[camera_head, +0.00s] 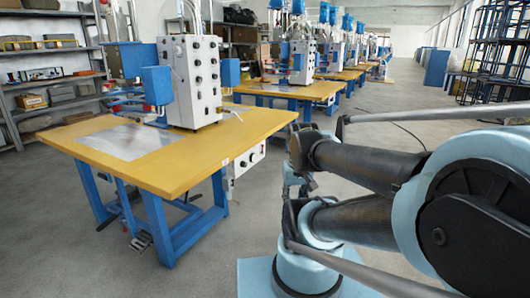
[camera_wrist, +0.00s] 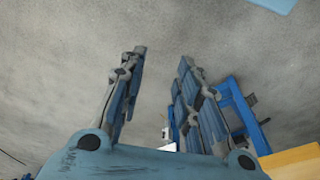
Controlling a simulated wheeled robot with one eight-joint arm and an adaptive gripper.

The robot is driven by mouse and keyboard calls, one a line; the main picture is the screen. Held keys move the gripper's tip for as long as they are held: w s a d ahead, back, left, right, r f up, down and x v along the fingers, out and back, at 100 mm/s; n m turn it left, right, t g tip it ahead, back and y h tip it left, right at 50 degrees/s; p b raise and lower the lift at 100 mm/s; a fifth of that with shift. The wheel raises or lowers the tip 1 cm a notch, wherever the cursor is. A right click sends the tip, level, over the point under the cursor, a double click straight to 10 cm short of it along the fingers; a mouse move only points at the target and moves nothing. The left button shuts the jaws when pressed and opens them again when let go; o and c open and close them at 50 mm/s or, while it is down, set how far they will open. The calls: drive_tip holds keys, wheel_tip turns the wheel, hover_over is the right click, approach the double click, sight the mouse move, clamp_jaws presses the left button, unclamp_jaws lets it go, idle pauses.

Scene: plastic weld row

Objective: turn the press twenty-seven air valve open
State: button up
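The nearest press (camera_head: 192,80), a grey-white cabinet with dark knobs and blue parts, stands on a yellow-topped table (camera_head: 215,140). No number is readable, so I cannot tell whether it is press twenty-seven. A pale control box (camera_head: 248,159) with small knobs and a red spot hangs under the table's right end. I cannot make out which part is the air valve, or its position. My gripper (camera_wrist: 163,55) is open in the wrist view, its two fingers apart with grey floor between them. It holds nothing. In the head view my arm largely hides it, right of the table.
More presses on yellow tables (camera_head: 290,88) recede behind the nearest one. Metal shelves (camera_head: 45,75) line the left wall; blue racks (camera_head: 495,60) stand at the right. Foot pedals (camera_head: 140,242) sit under the near table. The aisle floor (camera_head: 385,90) is mostly clear, with a dark cable.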

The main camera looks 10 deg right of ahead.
sight(262, 149)
drive_tip(key=w+a+r+n+t+y, duration=0.1)
drive_tip(key=w+a+r+y, duration=0.2)
drive_tip(key=w, duration=0.5)
drive_tip(key=w+a+r+n+y, duration=0.15)
drive_tip(key=w+r, duration=0.25)
drive_tip(key=w, duration=0.5)
drive_tip(key=w+n+t+y, duration=0.3)
drive_tip(key=w+y, duration=0.1)
drive_tip(key=w, duration=1.7)
drive_tip(key=w+d+f+n+t+y, duration=0.1)
drive_tip(key=w+d+f, duration=0.3)
drive_tip(key=w, duration=0.3)
drive_tip(key=w+d+f+n+t+y, duration=0.1)
drive_tip(key=w+d+f+t, duration=0.2)
drive_tip(key=w, duration=0.5)
drive_tip(key=w+d+f+t+y, duration=0.1)
drive_tip(key=w+d+f+t, duration=0.2)
drive_tip(key=f, duration=0.4)
drive_tip(key=w+d+f+y, duration=0.1)
drive_tip(key=w+d+f, duration=0.2)
drive_tip(key=d+f, duration=0.3)
drive_tip(key=x, duration=1.7)
drive_tip(key=shift+f+n, duration=0.3)
drive_tip(key=shift+n, duration=0.15)
